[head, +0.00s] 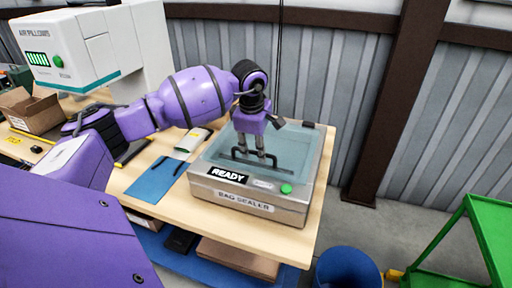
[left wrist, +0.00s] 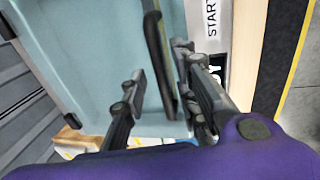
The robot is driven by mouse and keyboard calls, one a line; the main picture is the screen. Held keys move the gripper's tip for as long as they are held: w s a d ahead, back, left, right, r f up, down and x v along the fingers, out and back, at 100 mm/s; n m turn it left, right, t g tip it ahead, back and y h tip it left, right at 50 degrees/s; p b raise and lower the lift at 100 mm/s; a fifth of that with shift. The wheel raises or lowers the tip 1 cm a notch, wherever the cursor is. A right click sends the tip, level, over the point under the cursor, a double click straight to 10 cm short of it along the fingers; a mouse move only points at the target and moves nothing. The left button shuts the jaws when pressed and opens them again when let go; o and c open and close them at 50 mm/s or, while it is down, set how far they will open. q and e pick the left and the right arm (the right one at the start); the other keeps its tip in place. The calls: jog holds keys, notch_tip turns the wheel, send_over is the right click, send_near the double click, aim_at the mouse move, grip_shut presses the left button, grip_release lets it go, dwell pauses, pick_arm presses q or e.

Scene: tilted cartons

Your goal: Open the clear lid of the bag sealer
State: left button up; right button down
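The bag sealer (head: 250,206) is a silver box on the wooden table, with a READY display and a green button on its front. Its clear lid (head: 300,150) lies shut over the top and also fills much of the left wrist view (left wrist: 75,50). A black bar handle (head: 238,157) stands on the lid near its front. My left gripper (head: 259,155) points down at the handle. In the left wrist view its fingers are apart, with the handle (left wrist: 156,50) between them, nearer the right finger; I cannot tell whether they touch. My right gripper is out of view.
A blue mat (head: 157,180) and a small pale packet (head: 192,141) lie left of the sealer. An air-pillow machine (head: 75,50) and an open carton (head: 33,112) are further left. A blue bin (head: 347,268) and a green rack (head: 480,235) stand on the floor at right.

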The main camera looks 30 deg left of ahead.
pick_arm(q)
grip_shut()
jog(key=shift+r, duration=0.15)
